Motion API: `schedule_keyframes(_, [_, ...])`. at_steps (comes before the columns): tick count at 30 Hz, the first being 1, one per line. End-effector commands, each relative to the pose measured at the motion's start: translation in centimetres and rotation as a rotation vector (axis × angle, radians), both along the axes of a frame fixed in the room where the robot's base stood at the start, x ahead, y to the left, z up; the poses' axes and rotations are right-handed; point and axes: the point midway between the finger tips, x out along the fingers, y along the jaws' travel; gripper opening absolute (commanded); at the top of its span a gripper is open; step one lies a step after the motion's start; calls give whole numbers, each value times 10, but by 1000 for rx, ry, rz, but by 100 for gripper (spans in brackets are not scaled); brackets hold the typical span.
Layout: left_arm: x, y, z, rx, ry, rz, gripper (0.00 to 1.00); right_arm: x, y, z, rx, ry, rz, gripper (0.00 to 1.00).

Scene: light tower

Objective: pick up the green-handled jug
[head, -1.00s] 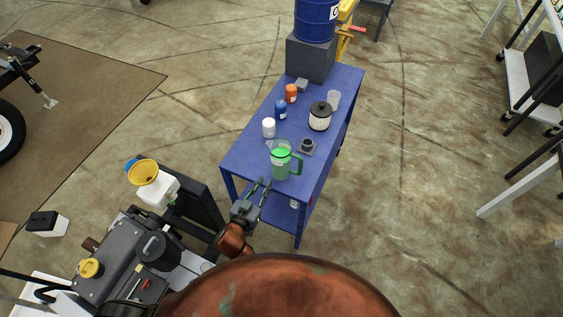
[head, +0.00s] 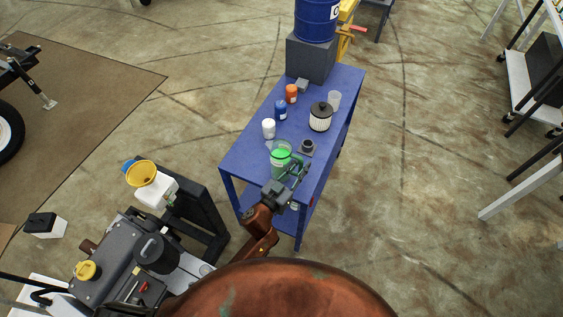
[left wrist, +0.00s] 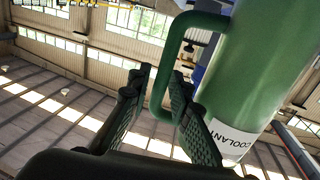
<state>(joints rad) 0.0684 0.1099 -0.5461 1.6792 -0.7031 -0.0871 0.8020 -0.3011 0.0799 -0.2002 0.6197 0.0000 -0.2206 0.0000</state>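The green-handled jug (head: 280,158) stands on the near end of the blue table, its lower part partly hidden by my left gripper (head: 298,173). In the left wrist view the jug's green body (left wrist: 262,65) fills the right side, with a "COOLANT" label, and its handle (left wrist: 161,85) hangs between the fingers. My left gripper (left wrist: 160,78) is open there, its two fingers apart on either side of the handle; whether either finger touches it I cannot tell. My right gripper is not in view.
The blue table (head: 250,143) also bears a white bottle (head: 268,129), a blue bottle (head: 281,110), an orange one (head: 291,93), a white filter (head: 320,117), a clear cup (head: 334,101) and a small dark part (head: 307,147) close behind the jug. A yellow funnel (head: 142,173) stands left.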

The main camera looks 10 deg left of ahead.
Motion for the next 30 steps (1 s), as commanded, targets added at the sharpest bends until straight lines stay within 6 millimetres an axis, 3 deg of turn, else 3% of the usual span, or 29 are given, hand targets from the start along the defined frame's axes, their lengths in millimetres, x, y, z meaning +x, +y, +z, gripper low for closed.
schedule_keyframes(7, [2,-1,0,1,0,1,19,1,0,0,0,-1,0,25])
schedule_keyframes(16, [2,-1,0,1,0,1,0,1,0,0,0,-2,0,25])
schedule_keyframes(30, [1,-1,0,1,0,0,0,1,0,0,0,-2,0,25])
